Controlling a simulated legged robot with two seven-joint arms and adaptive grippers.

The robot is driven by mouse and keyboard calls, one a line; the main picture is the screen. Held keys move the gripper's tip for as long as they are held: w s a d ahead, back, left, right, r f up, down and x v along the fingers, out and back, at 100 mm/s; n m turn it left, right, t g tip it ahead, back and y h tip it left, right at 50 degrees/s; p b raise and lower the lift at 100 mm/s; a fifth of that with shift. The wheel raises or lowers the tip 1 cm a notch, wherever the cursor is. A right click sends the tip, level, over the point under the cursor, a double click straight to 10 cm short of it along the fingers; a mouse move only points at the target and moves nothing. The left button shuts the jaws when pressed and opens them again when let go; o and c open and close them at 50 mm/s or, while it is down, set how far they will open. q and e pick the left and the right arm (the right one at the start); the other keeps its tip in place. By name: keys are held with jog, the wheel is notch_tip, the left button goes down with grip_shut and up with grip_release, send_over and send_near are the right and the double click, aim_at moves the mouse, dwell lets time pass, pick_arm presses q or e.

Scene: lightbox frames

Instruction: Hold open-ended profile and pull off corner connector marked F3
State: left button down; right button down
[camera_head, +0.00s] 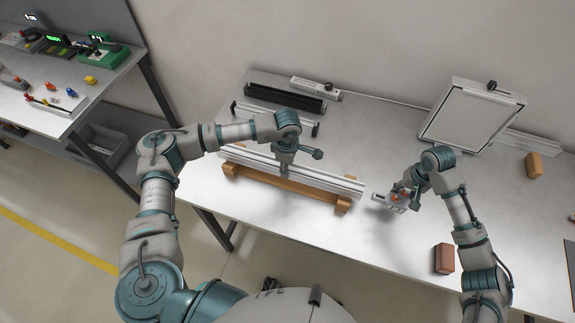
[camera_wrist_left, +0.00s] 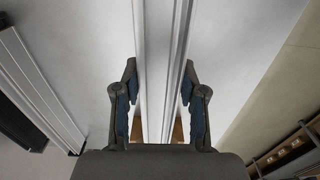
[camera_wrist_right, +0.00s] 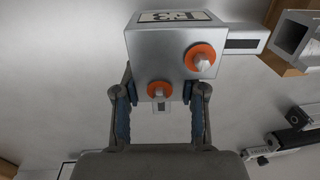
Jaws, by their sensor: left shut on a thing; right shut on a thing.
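The open-ended silver profile (camera_head: 325,178) lies across wooden supports. My left gripper (camera_head: 285,172) is shut on it near its middle; the left wrist view shows the profile (camera_wrist_left: 163,60) running between the fingers (camera_wrist_left: 160,105). The metal corner connector (camera_wrist_right: 165,50) carries an F3 label and orange-ringed pins. My right gripper (camera_wrist_right: 160,110) is shut on it; in the head view the connector (camera_head: 386,203) is just right of the profile's end. Its tongue (camera_wrist_right: 243,40) is outside the profile's open end (camera_wrist_right: 294,35), with a small gap.
Wooden supports (camera_head: 343,205) carry the profile. Behind it lie a black profile (camera_head: 283,97) and a thinner rail (camera_head: 275,117). A framed panel (camera_head: 470,115) stands at the back right. Brown blocks lie at the right (camera_head: 534,165) and front right (camera_head: 444,258). The table between is clear.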

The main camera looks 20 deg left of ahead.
jog(key=shift+r, duration=2)
pick_arm(q)
jog(key=c, duration=0.6)
grip_release()
jog(key=shift+r, duration=0.1)
notch_tip(320, 180, up, 12)
jog(key=shift+w+f, duration=0.1)
jog(key=shift+f, duration=0.05)
